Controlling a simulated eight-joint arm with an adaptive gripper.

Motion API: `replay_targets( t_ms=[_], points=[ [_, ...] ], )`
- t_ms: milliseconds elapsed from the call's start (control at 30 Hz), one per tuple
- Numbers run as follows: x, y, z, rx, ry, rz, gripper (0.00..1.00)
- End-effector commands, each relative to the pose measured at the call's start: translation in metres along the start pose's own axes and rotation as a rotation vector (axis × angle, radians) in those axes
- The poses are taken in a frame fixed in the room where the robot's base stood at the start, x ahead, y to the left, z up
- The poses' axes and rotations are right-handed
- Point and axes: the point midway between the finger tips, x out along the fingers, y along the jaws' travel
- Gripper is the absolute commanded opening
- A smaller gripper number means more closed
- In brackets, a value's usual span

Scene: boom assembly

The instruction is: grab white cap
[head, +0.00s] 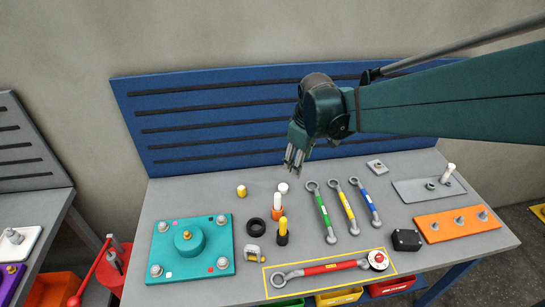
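A small white cap (283,187) stands on the grey workbench, just right of a yellow cap (241,190) and behind an orange part with a white upper section (277,204). My gripper (294,160) hangs above the back of the bench with its fingers pointing down. It is above and slightly right of the white cap in the picture, and apart from it. No object shows in the fingers. They are too small in this view to tell whether they are open or shut.
A teal plate (190,267) lies left. A black ring (256,227) and a black-and-yellow part (283,232) stand near the cap. Green, yellow and blue-banded links (346,207) lie to its right. A red-banded link (330,268) lies in front. A blue slotted panel (220,150) rises behind.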

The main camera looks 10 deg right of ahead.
Motion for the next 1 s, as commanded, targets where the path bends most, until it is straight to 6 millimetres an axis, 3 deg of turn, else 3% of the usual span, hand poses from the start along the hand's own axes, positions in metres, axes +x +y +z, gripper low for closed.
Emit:
replay_targets(
  t_ms=[467, 1000],
  points=[
    [0.067, 0.025, -0.037, -0.202, -0.063, -0.072, 0.44],
    [0.158, 0.042, -0.067, -0.430, -0.119, -0.168, 0.44]
  ],
)
